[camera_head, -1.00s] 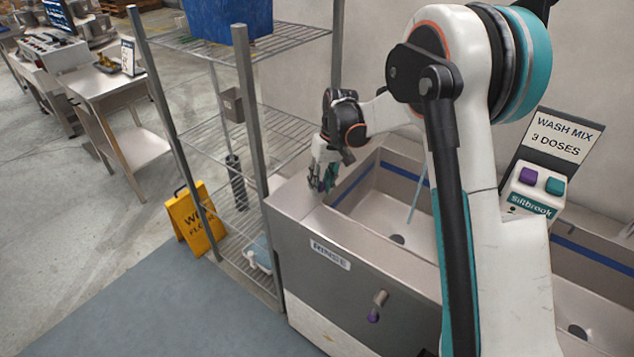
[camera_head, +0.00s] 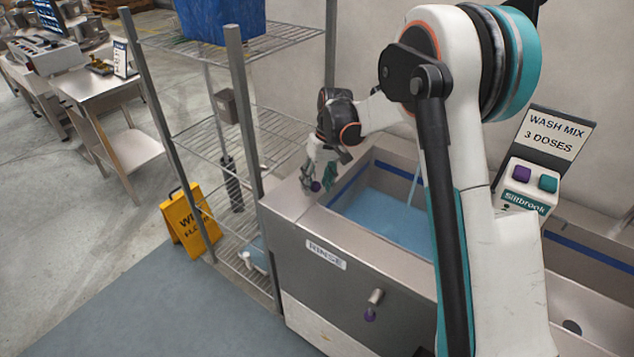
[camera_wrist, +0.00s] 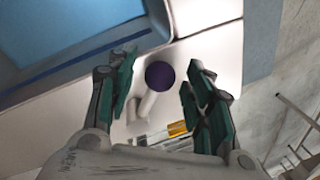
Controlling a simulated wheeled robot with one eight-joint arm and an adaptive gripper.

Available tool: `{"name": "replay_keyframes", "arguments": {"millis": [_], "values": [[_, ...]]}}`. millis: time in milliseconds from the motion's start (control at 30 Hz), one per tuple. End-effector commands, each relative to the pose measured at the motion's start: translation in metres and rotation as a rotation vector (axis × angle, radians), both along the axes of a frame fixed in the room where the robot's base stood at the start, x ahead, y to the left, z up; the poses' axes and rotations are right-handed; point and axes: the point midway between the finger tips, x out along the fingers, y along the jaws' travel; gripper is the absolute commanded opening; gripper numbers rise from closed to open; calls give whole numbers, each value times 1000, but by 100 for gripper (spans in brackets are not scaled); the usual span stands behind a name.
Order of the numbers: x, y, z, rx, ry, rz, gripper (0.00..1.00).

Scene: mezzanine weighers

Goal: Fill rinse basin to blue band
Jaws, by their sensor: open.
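The rinse basin (camera_head: 318,224), labelled RINSE, holds light blue water (camera_head: 385,218). A thin stream (camera_head: 414,184) falls into it. The blue band (camera_head: 400,171) runs around the inner walls, and the water surface lies below it with a strip of bare wall between. My gripper (camera_head: 319,176) is at the basin's left rim. In the wrist view my gripper (camera_wrist: 160,85) is open, with a round purple knob (camera_wrist: 159,75) on a pale lever between and beyond its fingertips. I see gaps on both sides of the knob; whether a finger touches it from behind cannot be told.
A purple-tipped spout or handle (camera_head: 375,299) sticks out of the basin's front. A dispenser (camera_head: 527,186) with purple and teal buttons stands right, beside a second basin (camera_head: 590,315). A wire rack (camera_head: 290,125) and yellow wet-floor sign (camera_head: 190,222) stand left. Floor in front is clear.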

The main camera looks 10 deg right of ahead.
Motion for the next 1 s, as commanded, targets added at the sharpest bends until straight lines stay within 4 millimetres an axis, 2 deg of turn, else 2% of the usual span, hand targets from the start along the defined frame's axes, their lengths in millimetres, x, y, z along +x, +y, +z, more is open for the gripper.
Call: {"name": "replay_keyframes", "arguments": {"millis": [133,233,700,833,1000], "values": [[0,-1,4,0,0,0,47],[1,-3,14,0,0,0,47],[5,-19,100,0,0,-1,47],[6,-22,112,0,0,-1,47],[6,-23,118,0,0,0,47]]}}
